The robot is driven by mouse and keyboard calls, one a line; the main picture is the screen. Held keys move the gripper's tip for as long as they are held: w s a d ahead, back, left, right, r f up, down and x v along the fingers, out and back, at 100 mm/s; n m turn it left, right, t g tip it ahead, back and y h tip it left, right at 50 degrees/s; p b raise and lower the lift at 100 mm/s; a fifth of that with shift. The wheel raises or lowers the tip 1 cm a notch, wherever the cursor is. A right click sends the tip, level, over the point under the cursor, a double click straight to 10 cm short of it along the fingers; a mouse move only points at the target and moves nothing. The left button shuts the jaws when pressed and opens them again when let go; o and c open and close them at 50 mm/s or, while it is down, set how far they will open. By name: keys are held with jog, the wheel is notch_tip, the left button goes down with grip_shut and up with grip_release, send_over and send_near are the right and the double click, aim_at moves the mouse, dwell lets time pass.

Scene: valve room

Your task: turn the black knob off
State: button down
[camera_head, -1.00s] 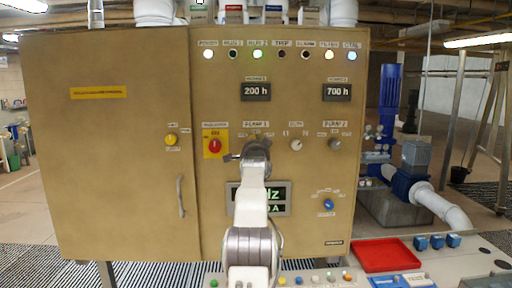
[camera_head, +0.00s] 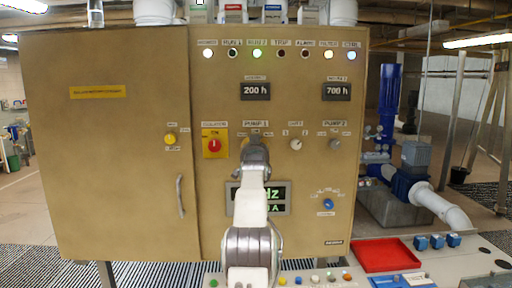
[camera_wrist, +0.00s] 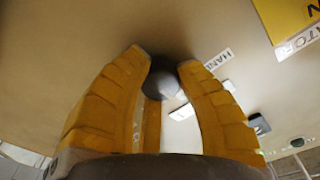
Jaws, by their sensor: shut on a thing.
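The black knob (camera_wrist: 161,80) is round and dark in the wrist view, between the tips of my gripper's two yellow fingers (camera_wrist: 165,62). My gripper is shut on it. In the head view my gripper (camera_head: 256,147) is against the tan cabinet (camera_head: 110,150), just below the PUMP 1 label (camera_head: 256,124). There my gripper and arm hide the knob. In the wrist view a HAND label (camera_wrist: 217,59) lies to the right of the knob; where the knob's mark points cannot be seen.
A red knob on a yellow plate (camera_head: 214,145) is close on the left. Grey knobs (camera_head: 295,144) are on the right, and a blue knob (camera_head: 328,204) is lower right. A lit display (camera_head: 277,200) is behind my arm. A red tray (camera_head: 385,256) lies at the lower right.

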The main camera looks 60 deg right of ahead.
jog(key=shift+w+n, duration=0.1)
jog(key=shift+n, duration=0.2)
jog(key=c, duration=1.3)
grip_release()
jog(key=shift+c, duration=0.2)
jog(key=o, duration=0.3)
jog(key=shift+w, duration=0.15)
jog(key=shift+o, duration=1.1)
jog(key=v, duration=1.2)
